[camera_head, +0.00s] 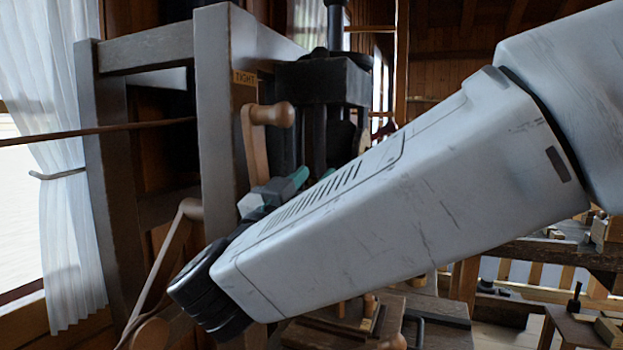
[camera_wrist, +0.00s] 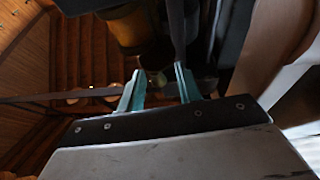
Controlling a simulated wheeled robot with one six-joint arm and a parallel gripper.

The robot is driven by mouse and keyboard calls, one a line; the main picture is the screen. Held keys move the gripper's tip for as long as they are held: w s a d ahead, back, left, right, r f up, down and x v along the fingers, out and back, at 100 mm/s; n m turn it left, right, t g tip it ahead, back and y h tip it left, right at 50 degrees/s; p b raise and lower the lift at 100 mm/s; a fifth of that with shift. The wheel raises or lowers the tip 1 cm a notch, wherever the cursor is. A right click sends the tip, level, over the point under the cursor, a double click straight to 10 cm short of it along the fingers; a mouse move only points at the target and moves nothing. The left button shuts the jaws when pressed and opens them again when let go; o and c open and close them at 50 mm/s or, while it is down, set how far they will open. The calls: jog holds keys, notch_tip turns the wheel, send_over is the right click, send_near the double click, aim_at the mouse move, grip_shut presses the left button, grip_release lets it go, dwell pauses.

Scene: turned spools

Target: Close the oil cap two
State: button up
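No oil cap can be made out with certainty in either view. In the wrist view, my gripper (camera_wrist: 158,88) has its two teal fingers spread apart, with no object clearly held between them. A small, dim rounded part (camera_wrist: 156,78) shows beyond the gap between the fingers; I cannot tell what it is. In the head view, the teal tips of my gripper (camera_head: 290,182) show in front of the dark machine (camera_head: 322,82), below the wooden lever. My arm hides the rest of the gripper and the machine's lower part.
A grey frame post (camera_head: 218,110) with a "TIGHT" label stands left of the machine. A wooden lever (camera_head: 257,140) with a round knob juts out close to my gripper. A brownish cylinder (camera_wrist: 132,28) shows beyond the fingers. A cluttered wooden bench (camera_head: 440,308) lies below my arm.

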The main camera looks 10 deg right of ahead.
jog(key=shift+w+d+r, duration=0.1)
jog(key=shift+w+d, duration=0.15)
grip_shut()
